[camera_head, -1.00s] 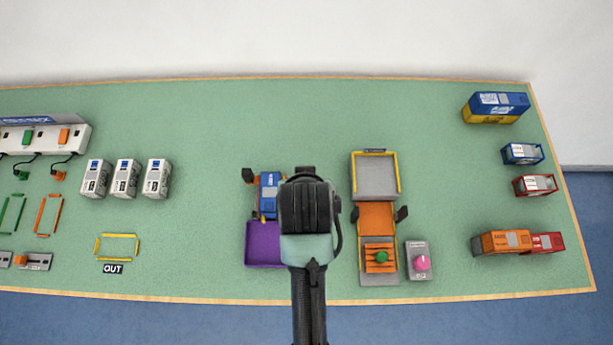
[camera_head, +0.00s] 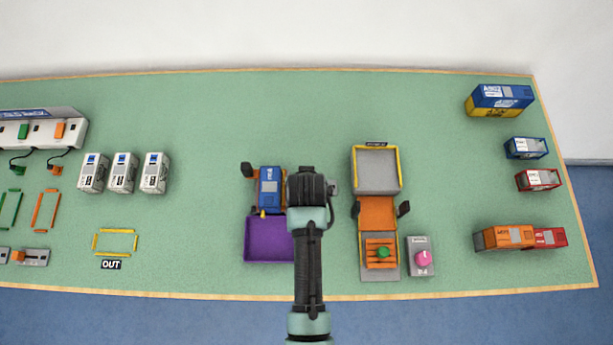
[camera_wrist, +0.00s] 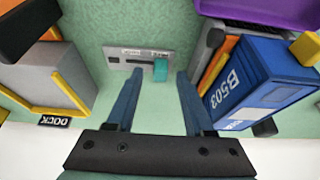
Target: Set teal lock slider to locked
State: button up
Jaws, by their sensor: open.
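The teal lock slider (camera_wrist: 160,69) is a small teal block on a grey plate (camera_wrist: 135,57) lying on the green table. In the wrist view the block sits at the right part of the plate; the plate's small lettering is unreadable. My gripper (camera_wrist: 159,74) is open. Its two blue-grey fingers point toward the plate, with the teal block showing between the tips, nearer the right one. I cannot tell whether either finger touches it. In the head view my arm hides the slider and the gripper's fingers.
In the wrist view, a blue B503 container (camera_wrist: 262,82) stands close right of my fingers, and a grey tray (camera_wrist: 55,75) with yellow edges is at left. In the head view, a purple tray (camera_head: 268,240) and an orange-decked unit (camera_head: 378,212) flank my arm.

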jog(key=shift+w+f, duration=0.15)
jog(key=shift+f, duration=0.05)
grip_shut()
dwell(1.4)
